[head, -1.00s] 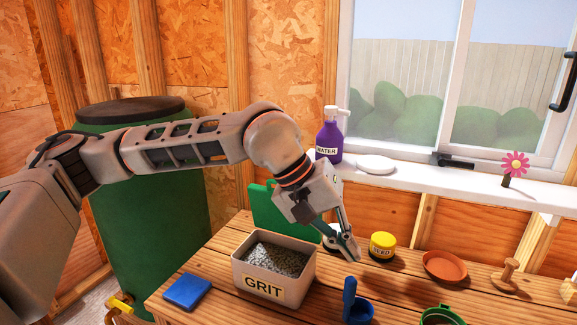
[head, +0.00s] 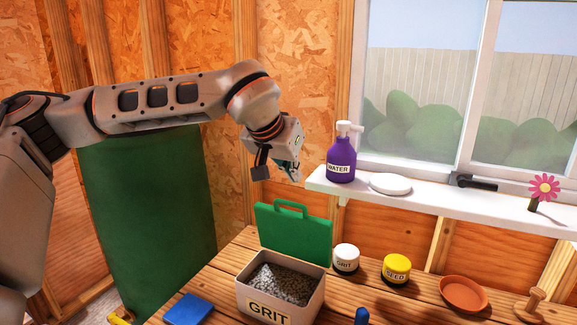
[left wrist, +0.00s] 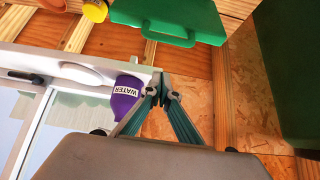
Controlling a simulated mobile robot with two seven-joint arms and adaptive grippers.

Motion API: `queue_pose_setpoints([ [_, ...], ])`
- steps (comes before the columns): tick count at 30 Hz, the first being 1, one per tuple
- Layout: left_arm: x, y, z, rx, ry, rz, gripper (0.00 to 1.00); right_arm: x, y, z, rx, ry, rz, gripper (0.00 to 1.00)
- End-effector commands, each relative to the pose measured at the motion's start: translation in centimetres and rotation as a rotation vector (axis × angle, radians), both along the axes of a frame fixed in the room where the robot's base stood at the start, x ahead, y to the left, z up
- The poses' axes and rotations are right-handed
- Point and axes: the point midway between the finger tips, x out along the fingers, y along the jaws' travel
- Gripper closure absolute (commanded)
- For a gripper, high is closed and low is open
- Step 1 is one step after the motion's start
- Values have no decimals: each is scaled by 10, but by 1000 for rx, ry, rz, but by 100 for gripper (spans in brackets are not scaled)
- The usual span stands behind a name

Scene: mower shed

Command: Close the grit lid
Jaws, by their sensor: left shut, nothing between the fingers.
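The grit box (head: 318,296) is a cream, open-topped box labelled GRIT, filled with grey grit, on the wooden bench. Its green lid (head: 293,236), with a loop handle, stands upright at the box's back edge, so the box is open. The lid also shows at the top of the left wrist view (left wrist: 175,14). My left gripper (head: 294,176) is shut and empty, in the air above and behind the lid, apart from it. Its fingertips (left wrist: 163,90) meet in the left wrist view. My right gripper is not in view.
A white jar (head: 346,258), yellow seed jar (head: 397,268) and orange saucer (head: 463,293) stand right of the box. A blue flat item (head: 188,310) lies left. The purple water bottle (head: 341,160) and a white dish (head: 390,184) sit on the windowsill (head: 420,205).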

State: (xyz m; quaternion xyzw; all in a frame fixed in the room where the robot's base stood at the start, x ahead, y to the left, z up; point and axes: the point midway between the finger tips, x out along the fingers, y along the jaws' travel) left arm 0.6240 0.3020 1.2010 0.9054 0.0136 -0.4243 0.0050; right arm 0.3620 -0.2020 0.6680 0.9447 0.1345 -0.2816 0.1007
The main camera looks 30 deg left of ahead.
Motion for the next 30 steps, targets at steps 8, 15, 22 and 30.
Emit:
queue_pose_setpoints([
  [8, 16, 0, -34, -2, 0, -1, 100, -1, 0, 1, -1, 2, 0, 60],
  [15, -7, -1, -43, -2, -1, -1, 100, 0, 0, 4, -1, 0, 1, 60],
  [22, -12, -1, -45, -2, -1, 1, 100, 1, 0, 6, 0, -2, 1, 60],
  [30, -11, -1, -45, -1, -1, 0, 100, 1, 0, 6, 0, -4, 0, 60],
])
